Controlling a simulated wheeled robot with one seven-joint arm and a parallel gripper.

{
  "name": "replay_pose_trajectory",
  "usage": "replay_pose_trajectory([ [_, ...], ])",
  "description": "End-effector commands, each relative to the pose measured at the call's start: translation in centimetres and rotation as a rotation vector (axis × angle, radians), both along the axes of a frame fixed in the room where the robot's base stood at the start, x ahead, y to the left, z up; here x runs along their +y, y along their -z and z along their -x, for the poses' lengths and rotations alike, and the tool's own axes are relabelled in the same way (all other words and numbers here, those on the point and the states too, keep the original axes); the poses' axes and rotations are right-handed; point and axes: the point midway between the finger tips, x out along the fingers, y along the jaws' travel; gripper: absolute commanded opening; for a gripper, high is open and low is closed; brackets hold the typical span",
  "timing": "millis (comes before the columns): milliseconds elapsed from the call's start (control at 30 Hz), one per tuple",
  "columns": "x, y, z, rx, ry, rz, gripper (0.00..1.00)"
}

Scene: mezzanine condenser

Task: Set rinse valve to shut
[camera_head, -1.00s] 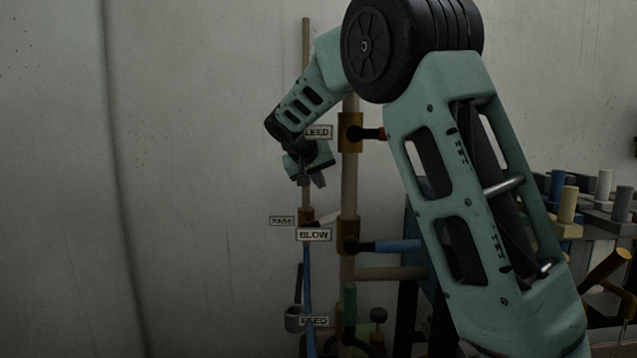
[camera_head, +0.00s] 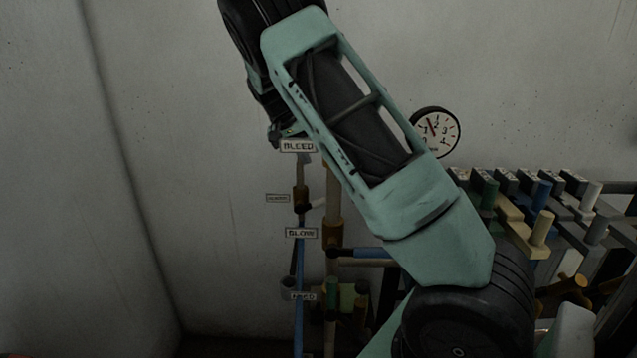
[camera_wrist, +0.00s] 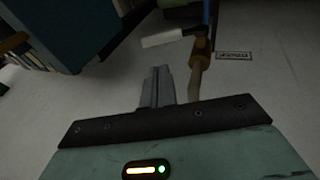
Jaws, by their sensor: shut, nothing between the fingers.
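A small brass valve (camera_head: 300,198) sits on the thin upright pipe, beside a small tag (camera_head: 277,198) whose lettering is too blurred to read for certain; I take it as the rinse valve. Its pale handle (camera_head: 316,204) sticks out to the right, crosswise to the pipe. In the wrist view the brass body (camera_wrist: 199,62), the white handle (camera_wrist: 168,37) and the tag (camera_wrist: 233,55) lie just beyond the fingertips. My gripper (camera_wrist: 161,72) is shut and empty, apart from the handle. In the head view my arm largely hides it, above the valve.
BLEED (camera_head: 298,146) and BLOW (camera_head: 301,233) tags hang by the pipes. A blue handle (camera_head: 360,253) points right below. A gauge (camera_head: 435,132) is on the wall. A rack of coloured levers (camera_head: 540,215) stands right. The left wall is bare.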

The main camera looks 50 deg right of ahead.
Motion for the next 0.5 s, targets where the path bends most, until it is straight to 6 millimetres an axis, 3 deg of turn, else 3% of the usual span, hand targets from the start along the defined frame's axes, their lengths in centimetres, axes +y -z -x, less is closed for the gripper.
replay_pose_trajectory([
  [500, -3.8, 8.6, 1.7, 0.006, 0.002, 0.001, 0.00],
])
